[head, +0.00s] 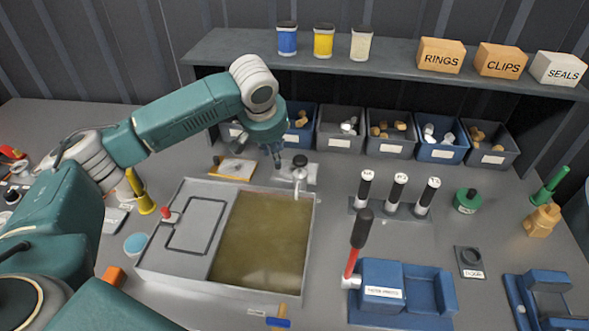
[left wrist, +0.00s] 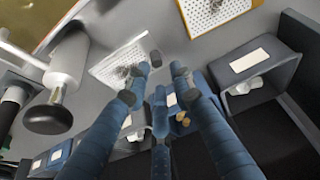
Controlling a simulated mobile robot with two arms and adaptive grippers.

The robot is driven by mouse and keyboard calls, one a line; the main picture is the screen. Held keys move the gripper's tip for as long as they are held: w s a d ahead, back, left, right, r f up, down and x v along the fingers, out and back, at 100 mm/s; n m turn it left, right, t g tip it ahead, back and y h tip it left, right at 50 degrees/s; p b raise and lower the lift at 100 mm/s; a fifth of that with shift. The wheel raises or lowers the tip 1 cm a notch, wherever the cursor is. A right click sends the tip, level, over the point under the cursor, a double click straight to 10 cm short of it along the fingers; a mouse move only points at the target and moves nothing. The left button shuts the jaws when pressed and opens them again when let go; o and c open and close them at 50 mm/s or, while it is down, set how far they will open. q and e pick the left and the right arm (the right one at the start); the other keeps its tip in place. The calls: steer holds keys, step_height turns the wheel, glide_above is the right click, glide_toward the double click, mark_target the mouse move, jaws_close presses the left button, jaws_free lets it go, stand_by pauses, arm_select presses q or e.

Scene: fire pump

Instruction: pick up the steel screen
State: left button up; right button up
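The steel screen (left wrist: 112,68), a pale perforated plate with a dark clump on it, lies flat on the bench in the left wrist view. In the head view the steel screen (head: 285,172) shows as a small grey plate behind the tank, partly hidden by the black-knobbed tap. My left gripper (head: 279,162) points down at the plate's back left side. In the left wrist view its fingers (left wrist: 159,78) are spread and empty, with the tips overlapping the plate's right edge in the picture. I cannot tell the height of the gap. My right gripper is not in view.
A second perforated screen (head: 235,168) with a yellowish edge lies just left. The black-knobbed tap (head: 300,161) stands close to the right. Open bins (head: 341,139) line the back, under a shelf (head: 240,42). The tank (head: 172,274) with murky water lies in front.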

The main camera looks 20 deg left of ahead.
mark_target(277, 171)
arm_select(q)
steer(key=p+x, duration=0.1)
steer(key=x, duration=0.2)
steer(key=shift+d+f, duration=0.15)
steer(key=shift+f, duration=0.25)
steer(key=shift+w+f, duration=0.25)
steer(key=shift+f, duration=0.3)
jaws_close()
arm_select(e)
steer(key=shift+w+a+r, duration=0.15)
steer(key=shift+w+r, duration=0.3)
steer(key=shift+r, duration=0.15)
arm_select(q)
steer(key=shift+r, duration=0.1)
step_height(277, 171, up, 20)
steer(key=b, duration=0.1)
steer(key=shift+b, duration=0.4)
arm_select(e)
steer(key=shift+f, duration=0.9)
